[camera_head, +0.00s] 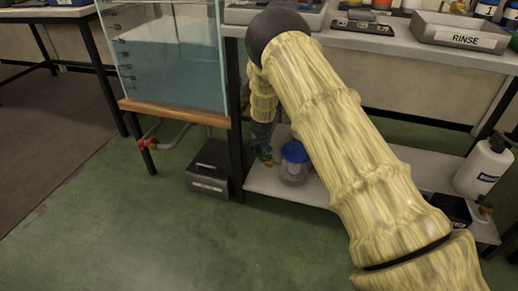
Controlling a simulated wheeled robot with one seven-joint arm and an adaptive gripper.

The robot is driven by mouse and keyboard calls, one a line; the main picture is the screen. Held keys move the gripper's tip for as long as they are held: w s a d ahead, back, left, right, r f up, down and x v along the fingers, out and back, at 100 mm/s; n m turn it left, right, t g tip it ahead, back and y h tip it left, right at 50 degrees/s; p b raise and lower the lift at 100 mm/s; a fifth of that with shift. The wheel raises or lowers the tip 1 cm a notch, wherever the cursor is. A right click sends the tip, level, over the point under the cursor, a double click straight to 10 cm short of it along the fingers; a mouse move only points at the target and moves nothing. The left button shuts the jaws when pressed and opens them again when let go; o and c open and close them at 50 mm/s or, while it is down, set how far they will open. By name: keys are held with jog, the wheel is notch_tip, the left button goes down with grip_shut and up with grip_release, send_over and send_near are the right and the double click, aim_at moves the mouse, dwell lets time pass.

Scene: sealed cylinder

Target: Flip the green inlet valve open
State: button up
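A clear cylinder with a blue lid (294,152) stands on the low shelf, partly behind my arm. A small green part with a brass-coloured piece (266,158) shows just left of the cylinder; it looks like the green inlet valve, but it is too small to make out its handle position. My gripper (262,138) is dark and points down at the end of my pale, sleeved arm. It is right above or at the green part; I cannot tell whether they touch. Its fingers are too small and dark to tell open from shut.
A water tank (170,75) on a wooden-edged stand is at left, with a red valve (148,143) on a pipe below. A dark box (209,170) sits on the floor beside the table leg. A white bottle (484,168) stands at the shelf's right end. A RINSE tray (460,35) is above.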

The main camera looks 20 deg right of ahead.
grip_shut()
jog(key=shift+r+p, duration=0.1)
jog(key=shift+p, duration=0.2)
jog(key=shift+w+r+m+p, duration=0.15)
jog(key=shift+m+p, duration=0.35)
jog(key=shift+p, duration=0.35)
jog(key=shift+w+d+f+m+h+p, duration=0.3)
jog(key=shift+m+h+p, duration=0.2)
jog(key=shift+m+p, duration=0.45)
jog(key=o, duration=0.6)
grip_release()
